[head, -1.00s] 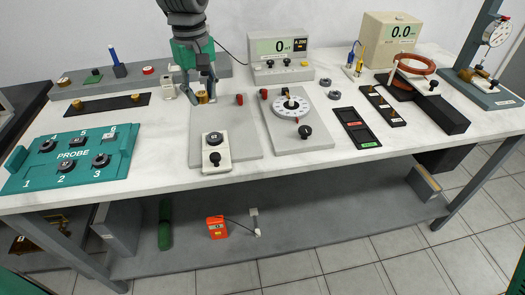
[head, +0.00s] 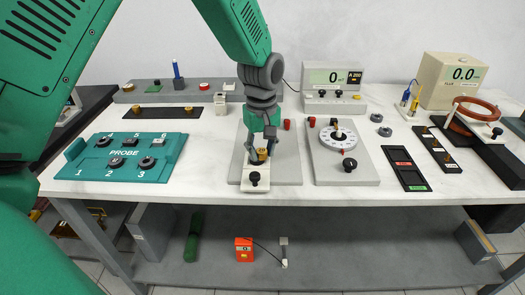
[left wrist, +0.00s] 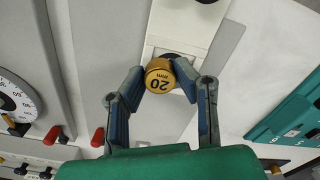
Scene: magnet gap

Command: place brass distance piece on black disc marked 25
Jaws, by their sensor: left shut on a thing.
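My left gripper (head: 262,152) is shut on a brass distance piece (left wrist: 160,78), a short cylinder whose face reads "20 mm" in the left wrist view. The piece also shows low between the fingers in the head view (head: 262,155). It is over the white holder (head: 255,187) on a grey plate. A black disc (left wrist: 182,57) on that holder shows only as a dark edge behind the brass piece; its marking is hidden. I cannot tell whether the piece touches the disc. My right gripper is not in view.
A teal PROBE tray (head: 72,172) with several black discs lies left. A black strip (head: 160,112) with brass pieces lies behind it. A dial plate (head: 362,165) with red knobs stands right, before a meter (head: 333,90). A black slotted tray (head: 406,168) lies farther right.

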